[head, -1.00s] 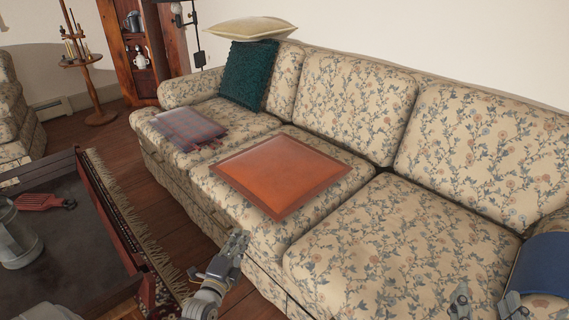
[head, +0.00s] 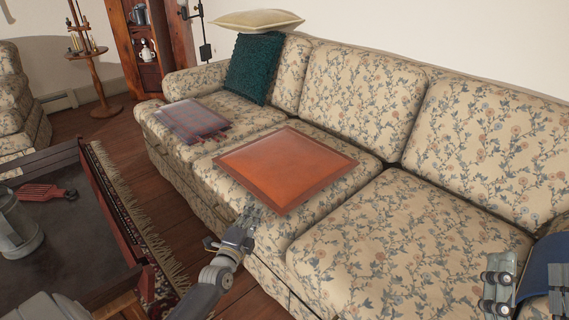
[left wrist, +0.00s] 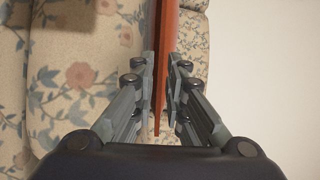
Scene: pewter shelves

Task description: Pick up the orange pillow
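The orange pillow (head: 287,167) lies flat on the middle seat of the floral sofa, its front corner over the seat's front edge. My left gripper (head: 246,220) reaches that near edge from the front. In the left wrist view, the pillow (left wrist: 161,70) shows edge-on as a thin orange strip between my left fingers (left wrist: 161,92), which are close together on both sides of it. The pillow still rests on the seat. My right gripper (head: 527,287) is at the lower right, its fingers apart and empty, in front of a blue pillow (head: 546,265).
A plaid pillow (head: 193,121) lies on the left seat, with a teal pillow (head: 254,68) behind it and a cream pillow (head: 258,20) atop the backrest. A dark table (head: 70,235) with a red comb-like item (head: 45,192) stands at the left. The right seat (head: 400,235) is mostly clear.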

